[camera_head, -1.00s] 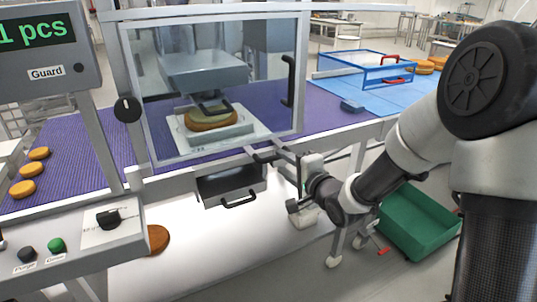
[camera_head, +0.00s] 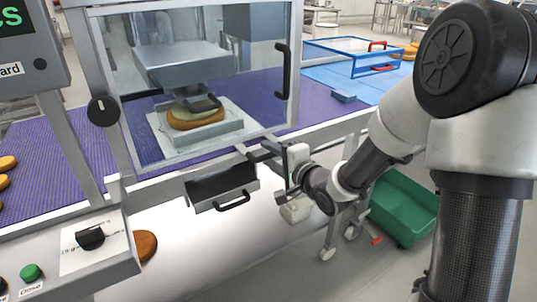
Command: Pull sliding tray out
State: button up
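The sliding tray (camera_head: 221,184) is a dark, shallow drawer below the conveyor, under the glass guard box. Its black bar handle (camera_head: 233,201) is on its front face. My gripper (camera_head: 265,153) is to the right of the tray and a little above it, close to the machine's front rail. It looks apart from the tray handle.
The guard door (camera_head: 200,80) is closed over a round filled piece (camera_head: 196,115) on a pale plate. A control panel (camera_head: 85,250) stands at the lower left. A green bin (camera_head: 403,209) is on the floor at right.

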grip_shut()
